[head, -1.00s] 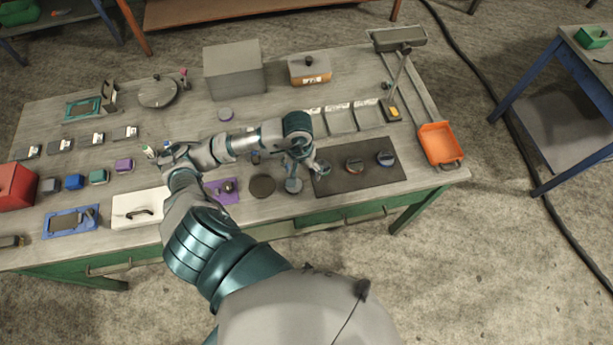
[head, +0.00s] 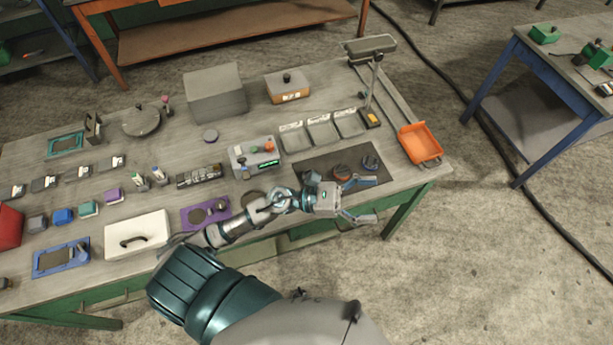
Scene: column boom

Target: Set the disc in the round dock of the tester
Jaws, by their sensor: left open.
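The grey box with coloured knobs and a lit green display, which looks like the tester (head: 256,158), stands mid-table; I cannot make out its round dock. I cannot tell which disc the task means. My left gripper (head: 368,199) is open and empty at the mat's front edge, fingers pointing right. My right gripper is out of view.
A white case (head: 137,236) and a purple plate (head: 190,220) lie along the front edge. Grey trays (head: 322,131) and a lamp (head: 372,85) stand behind the mat. An orange bin (head: 420,143) is at the right end. Floor is clear beyond the front edge.

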